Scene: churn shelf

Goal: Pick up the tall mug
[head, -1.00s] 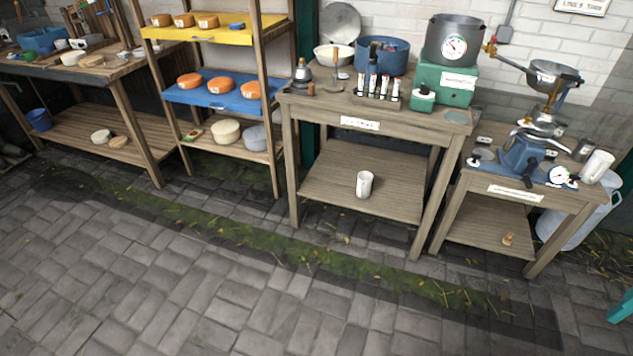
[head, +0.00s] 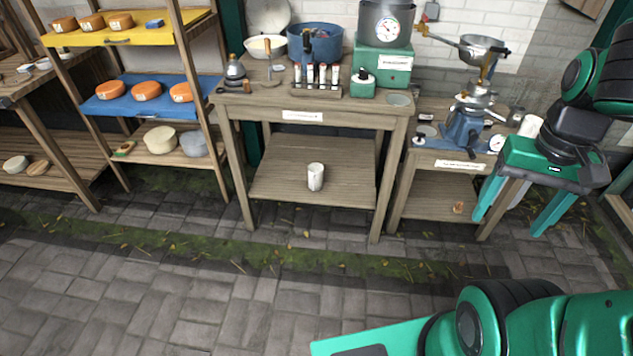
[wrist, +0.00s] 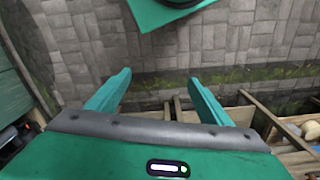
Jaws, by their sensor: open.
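A white mug (head: 316,177) stands upright on the lower shelf of the middle wooden table. A second white, mug-like cylinder (head: 530,126) is on top of the right table, partly hidden behind my arm. I cannot tell for sure which is the tall mug. My gripper (head: 509,226) is open and empty, in front of the right end of the right table, well to the right of the shelf mug. In the wrist view, my gripper (wrist: 159,75) has its two green fingers spread, with paving and wooden frames beyond. No mug can be made out there.
The middle table (head: 300,116) carries a blue pot, a dial pot and small bottles. The right table (head: 465,165) holds a blue machine with a metal bowl. A shelf with cheeses on a yellow board (head: 130,33) stands left. The paved floor (head: 150,290) in front is clear.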

